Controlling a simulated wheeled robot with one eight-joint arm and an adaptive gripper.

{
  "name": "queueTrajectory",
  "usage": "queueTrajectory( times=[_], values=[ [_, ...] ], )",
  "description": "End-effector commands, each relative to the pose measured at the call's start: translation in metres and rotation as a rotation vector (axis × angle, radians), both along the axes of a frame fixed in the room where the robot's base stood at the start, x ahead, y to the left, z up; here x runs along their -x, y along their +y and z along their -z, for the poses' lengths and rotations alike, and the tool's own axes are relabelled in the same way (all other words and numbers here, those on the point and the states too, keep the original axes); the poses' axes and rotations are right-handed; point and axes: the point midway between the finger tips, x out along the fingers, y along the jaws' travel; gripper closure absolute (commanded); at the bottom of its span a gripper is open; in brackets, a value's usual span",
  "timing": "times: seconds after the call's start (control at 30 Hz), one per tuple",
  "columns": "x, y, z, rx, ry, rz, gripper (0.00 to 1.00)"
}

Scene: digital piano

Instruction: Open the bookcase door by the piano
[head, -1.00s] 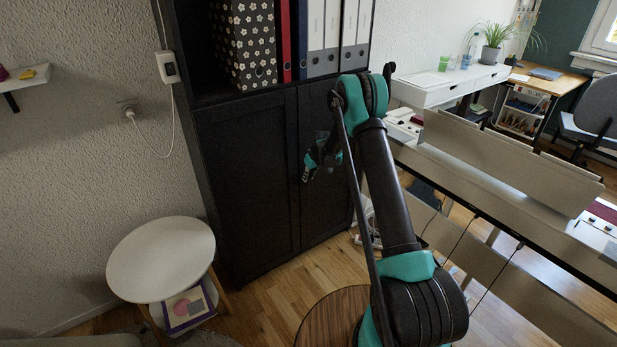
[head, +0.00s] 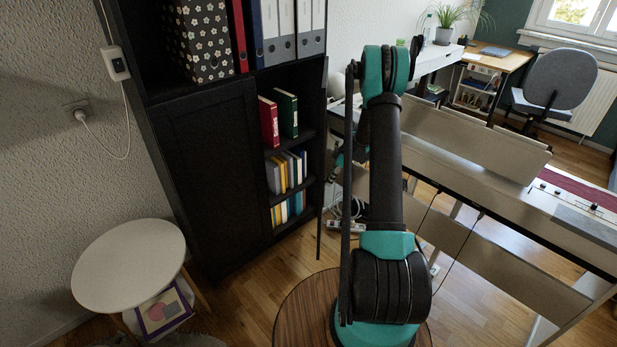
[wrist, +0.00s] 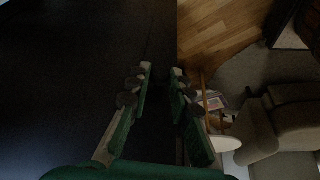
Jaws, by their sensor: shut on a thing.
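The black bookcase (head: 205,150) stands against the wall, left of the piano (head: 480,165). Its right door (head: 321,215) is swung wide open and shows nearly edge-on in the head view. Its left door (head: 210,175) is closed. In the wrist view the open door's dark panel (wrist: 75,70) fills the left side. My gripper (wrist: 161,74) is at this door, its fingers close together on the door's handle; the handle is too dark to make out. In the head view my gripper (head: 336,168) is partly hidden behind my arm.
Books and binders (head: 286,172) stand on the uncovered shelves. A round wooden stool top (head: 295,305) is near my arm. Cables and a power strip (head: 345,226) lie on the floor by the piano.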

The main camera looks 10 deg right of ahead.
Motion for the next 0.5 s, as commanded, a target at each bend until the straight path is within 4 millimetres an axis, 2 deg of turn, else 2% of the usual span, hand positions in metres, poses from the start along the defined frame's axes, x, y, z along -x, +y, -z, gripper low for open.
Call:
queueTrajectory(
  times=[0.03,0.2,0.4,0.5],
  values=[
    [0.001,-0.02,0.0,0.0,0.0,0.008,1.0],
    [0.0,-0.073,0.0,0.001,-0.002,0.008,1.0],
    [-0.009,-0.12,0.0,0.002,-0.005,0.008,1.0],
    [-0.014,-0.137,-0.001,0.001,-0.007,0.007,1.0]
  ],
)
